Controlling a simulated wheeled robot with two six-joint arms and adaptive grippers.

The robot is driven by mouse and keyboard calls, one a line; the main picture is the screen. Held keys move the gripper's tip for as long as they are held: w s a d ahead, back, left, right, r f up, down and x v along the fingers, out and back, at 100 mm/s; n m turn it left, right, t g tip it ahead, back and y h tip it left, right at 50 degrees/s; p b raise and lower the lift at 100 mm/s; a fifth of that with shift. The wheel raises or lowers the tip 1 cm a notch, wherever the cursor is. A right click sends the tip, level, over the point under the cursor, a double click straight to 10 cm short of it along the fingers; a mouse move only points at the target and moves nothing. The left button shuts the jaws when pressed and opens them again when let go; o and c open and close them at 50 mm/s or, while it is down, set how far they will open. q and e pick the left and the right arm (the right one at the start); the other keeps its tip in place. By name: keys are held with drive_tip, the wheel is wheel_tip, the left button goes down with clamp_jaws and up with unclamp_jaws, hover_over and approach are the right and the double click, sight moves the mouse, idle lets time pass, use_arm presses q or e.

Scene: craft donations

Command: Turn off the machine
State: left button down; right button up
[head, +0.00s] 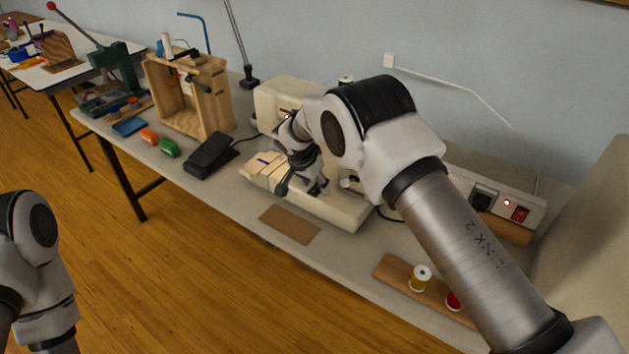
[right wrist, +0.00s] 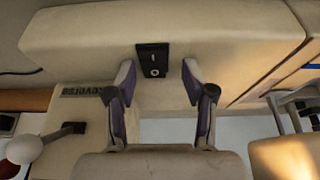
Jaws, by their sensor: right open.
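A cream sewing machine (head: 275,98) stands on the table, partly hidden behind my right arm. In the right wrist view its cream body (right wrist: 80,40) carries a black rocker switch (right wrist: 153,60) marked I and O. My right gripper (head: 303,187) is at the machine, above its base. In the right wrist view my right gripper (right wrist: 160,85) is open and empty, its two fingers to the left and right of the switch's lower end. I cannot tell whether they touch the machine. My left gripper is out of view; only part of that arm shows.
A lever with a white knob (right wrist: 25,148) sits beside a REVERSE label. A power strip with a lit red switch (head: 520,214) lies at the back right. A black foot pedal (head: 211,155), a wooden frame (head: 212,112) and a board with thread spools (head: 393,271) are on the table.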

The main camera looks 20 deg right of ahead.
drive_tip(key=shift+s+r, duration=0.25)
drive_tip(key=shift+s, duration=0.1)
drive_tip(key=shift+s+d+r, duration=0.15)
drive_tip(key=c, duration=0.6)
clamp_jaws()
drive_tip(key=shift+w+d+r+y+p, duration=0.2)
drive_tip(key=shift+y+p, duration=0.2)
drive_tip(key=shift+p, duration=0.4)
drive_tip(key=shift+w+f+g+y, duration=0.1)
drive_tip(key=shift+f+g+y, duration=0.15)
drive_tip(key=shift+g+y, duration=0.2)
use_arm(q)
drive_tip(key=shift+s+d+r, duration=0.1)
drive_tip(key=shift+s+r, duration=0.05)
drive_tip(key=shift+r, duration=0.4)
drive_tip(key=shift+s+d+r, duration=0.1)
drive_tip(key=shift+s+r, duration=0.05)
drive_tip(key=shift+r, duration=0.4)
use_arm(e)
drive_tip(key=shift+f+g+y, duration=0.15)
drive_tip(key=shift+g+y, duration=0.2)
